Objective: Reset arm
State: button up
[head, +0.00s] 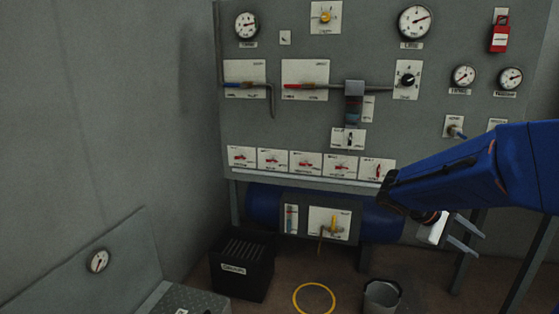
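My blue arm reaches in from the right edge, in front of the lower right of the grey panel (330,135). My gripper (479,246) hangs at the arm's end, below the panel's lower edge. Its two grey fingers point right and slightly down, with a gap between them. Nothing shows between the fingers, so it is open and empty. A white block-shaped part sits at the base of the fingers. The arm hides part of the panel's lower right and the frame legs behind it.
The panel carries gauges (415,22), levers, a row of red switches (305,163) and a red lockout tag (500,35). Below stand a blue tank (265,203), a black crate (243,268) and a grey bucket (381,296). A yellow ring (314,285) marks the floor.

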jog(key=s+a+f+m+t+y, duration=0.2)
jog(key=s+a+y, duration=0.3)
jog(key=s+a, duration=0.3)
jog(key=s+a+f+m+t+y, duration=0.2)
jog(key=s+a+y, duration=0.4)
jog(key=s+a, duration=0.3)
jog(key=a+m+t, duration=0.1)
jog(key=a+t, duration=0.1)
jog(key=a, duration=0.2)
jog(key=shift+a+f, duration=0.35)
jog(key=shift+f, duration=0.05)
